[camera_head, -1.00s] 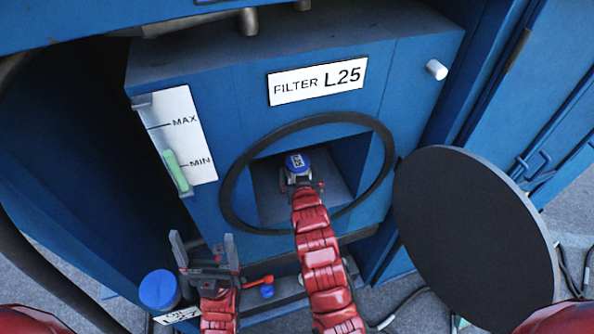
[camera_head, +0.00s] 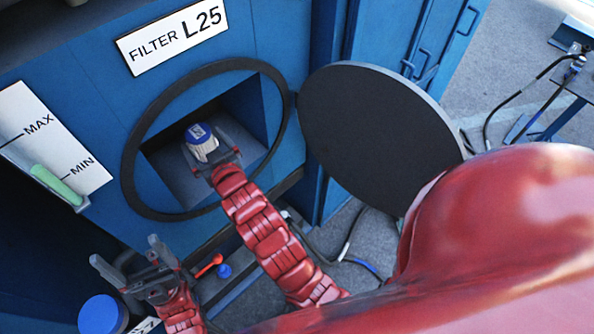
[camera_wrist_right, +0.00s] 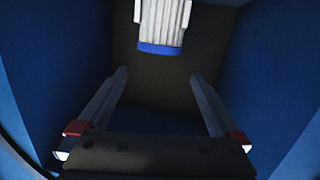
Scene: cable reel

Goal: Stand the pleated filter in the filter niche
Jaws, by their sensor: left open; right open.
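The pleated filter (camera_head: 204,147), white with a blue labelled cap, stands upright inside the square filter niche (camera_head: 256,112). The niche lies behind a black ring on the blue cabinet, under the sign FILTER L25. My right gripper (camera_head: 213,157) reaches into the niche, just in front of the filter. In the right wrist view the filter (camera_wrist_right: 163,22) shows its pleats and a blue end, beyond the fingertips of my open, empty right gripper (camera_wrist_right: 158,75). The filter's far end is cut off there. My left gripper (camera_head: 124,250) is open and empty at lower left, outside the niche.
The round black cover (camera_head: 378,135) hangs open right of the niche. A blue-capped cylinder (camera_head: 102,315) stands below my left gripper. A red lever (camera_head: 209,265) and blue knob (camera_head: 224,271) are near it. A level gauge (camera_head: 55,184) is at left.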

